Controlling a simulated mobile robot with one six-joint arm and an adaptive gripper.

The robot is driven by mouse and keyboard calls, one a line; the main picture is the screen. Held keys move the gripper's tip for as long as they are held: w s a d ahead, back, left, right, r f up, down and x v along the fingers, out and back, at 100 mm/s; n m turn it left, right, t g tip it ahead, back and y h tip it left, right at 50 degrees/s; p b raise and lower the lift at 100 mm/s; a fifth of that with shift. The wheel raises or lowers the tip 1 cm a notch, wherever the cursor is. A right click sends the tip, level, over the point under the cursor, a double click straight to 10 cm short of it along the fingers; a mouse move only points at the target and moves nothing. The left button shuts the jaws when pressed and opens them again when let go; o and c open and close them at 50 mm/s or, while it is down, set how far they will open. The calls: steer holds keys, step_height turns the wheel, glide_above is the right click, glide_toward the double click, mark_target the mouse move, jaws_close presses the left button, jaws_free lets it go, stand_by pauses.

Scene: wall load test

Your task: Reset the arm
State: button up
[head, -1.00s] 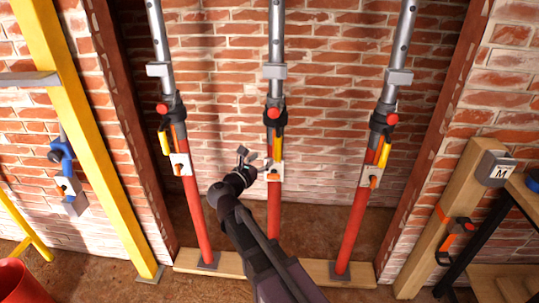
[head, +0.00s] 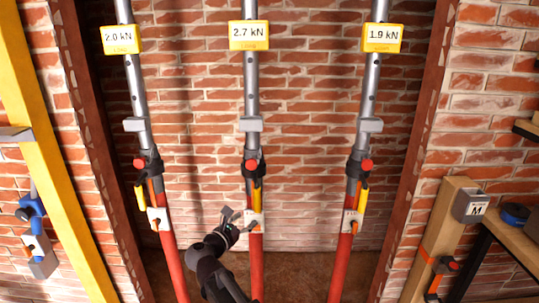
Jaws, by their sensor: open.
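My gripper (head: 233,215) is in the lower middle of the head view, on a dark arm reaching up from the bottom edge. Its fingers are apart, and I see nothing held between them. It is just left of the pale bracket (head: 255,222) on the middle red and grey prop (head: 252,100). I cannot tell whether it touches the bracket. The fingers are small in the picture.
A left prop (head: 138,95) and a right prop (head: 370,95) stand either side. Yellow displays read 2.0 kN (head: 120,39), 2.7 kN (head: 249,35) and 1.9 kN (head: 382,38). A yellow post (head: 50,130) stands left; a wooden bench (head: 520,240) is right.

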steer(key=s+d+f+m+g, duration=0.1)
steer(key=d+f+m+g, duration=0.4)
steer(key=d, duration=0.4)
steer(key=s+d+f+m+g, duration=0.1)
steer(key=d+f+m+g, duration=0.3)
steer(key=d+m, duration=0.45)
steer(key=s+d+f+m+g+y, duration=0.6)
steer(key=s+d+f+m+y, duration=0.4)
steer(key=m, duration=0.6)
step_height(320, 180, up, 17)
steer(key=s+d+h+p, duration=0.1)
steer(key=p, duration=1.4)
steer(key=shift+s+f+h, duration=0.2)
steer(key=shift+s+h, duration=0.1)
stand_by(1.0)
steer(key=shift+c, duration=0.9)
